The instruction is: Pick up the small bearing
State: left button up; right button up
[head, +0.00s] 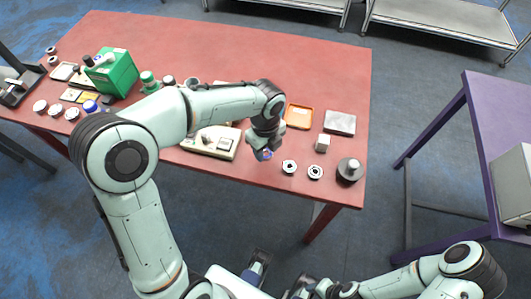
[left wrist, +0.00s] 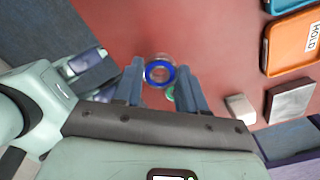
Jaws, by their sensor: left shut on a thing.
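My left gripper (head: 262,153) hangs over the front edge area of the red table, left of two bearings. In the left wrist view its two fingers (left wrist: 160,88) are closed around a round piece with a blue ring (left wrist: 160,72), which I take as the small bearing. It also shows as a bit of blue (head: 265,155) at the fingertips in the head view, mostly hidden. Two other round bearings, one (head: 289,167) and another (head: 315,172), lie on the table to the right. My right arm is at the bottom right; its gripper's jaws are unclear.
On the red table (head: 215,40) are an orange tray (head: 299,117), a grey block (head: 340,123), a small pale cube (head: 323,143) and a dark round part (head: 350,169). A green box (head: 113,72) and several discs stand at left. The back of the table is clear.

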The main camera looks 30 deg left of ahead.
aim_at(266, 152)
pick_arm(q)
notch_tip(266, 152, up, 16)
jog(key=p, duration=0.2)
jog(key=shift+f+p, duration=0.15)
jog(key=shift+p, duration=0.2)
